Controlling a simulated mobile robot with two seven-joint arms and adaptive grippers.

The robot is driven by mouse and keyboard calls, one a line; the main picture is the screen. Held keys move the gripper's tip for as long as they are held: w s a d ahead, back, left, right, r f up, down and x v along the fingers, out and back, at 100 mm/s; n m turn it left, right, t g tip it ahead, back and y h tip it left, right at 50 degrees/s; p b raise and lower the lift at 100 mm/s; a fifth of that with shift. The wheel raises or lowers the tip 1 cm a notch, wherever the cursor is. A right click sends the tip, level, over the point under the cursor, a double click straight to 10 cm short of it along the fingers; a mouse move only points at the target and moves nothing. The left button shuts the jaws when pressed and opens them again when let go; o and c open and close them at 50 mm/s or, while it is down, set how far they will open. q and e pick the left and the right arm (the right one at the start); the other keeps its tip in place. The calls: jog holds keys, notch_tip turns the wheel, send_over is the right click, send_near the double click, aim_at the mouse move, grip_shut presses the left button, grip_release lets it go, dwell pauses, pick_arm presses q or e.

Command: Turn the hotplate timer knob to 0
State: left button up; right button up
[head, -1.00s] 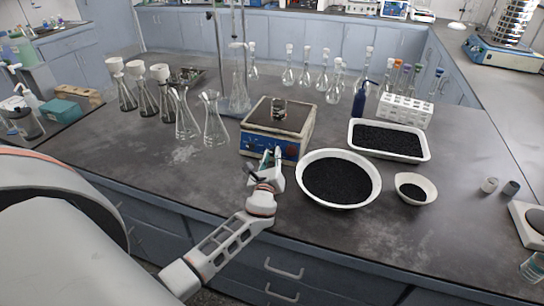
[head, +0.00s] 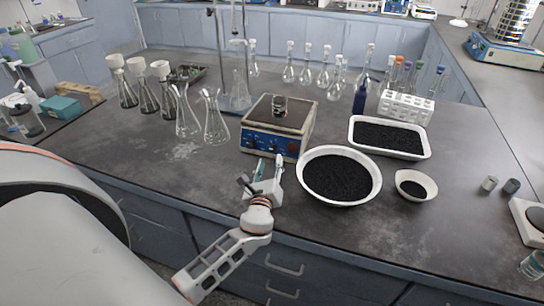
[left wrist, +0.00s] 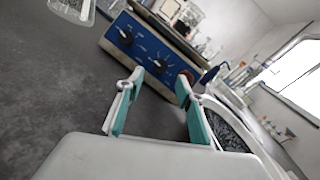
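The hotplate (head: 272,140) stands on the dark bench, its blue front panel with several dark knobs facing me. In the left wrist view the panel (left wrist: 143,52) shows a left knob (left wrist: 125,38) and a middle knob (left wrist: 160,66); a third, at the right, is partly behind a finger. The markings are too small to read, so I cannot tell which knob is the timer or its setting. My left gripper (head: 269,166) is open and empty, just in front of the panel and apart from it. Its teal-padded fingers frame the left wrist view (left wrist: 160,100). My right gripper is not in view.
A small dark container (head: 280,105) stands on the hotplate. A white bowl of black grains (head: 370,162) is close to the gripper's right, with a white tray (head: 428,150) behind. Flasks (head: 214,128) stand left of the hotplate. The bench front is clear.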

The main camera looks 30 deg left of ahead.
pick_arm(q)
jog(key=v, duration=0.5)
jog(key=shift+s, duration=0.2)
jog(key=shift+d, duration=0.1)
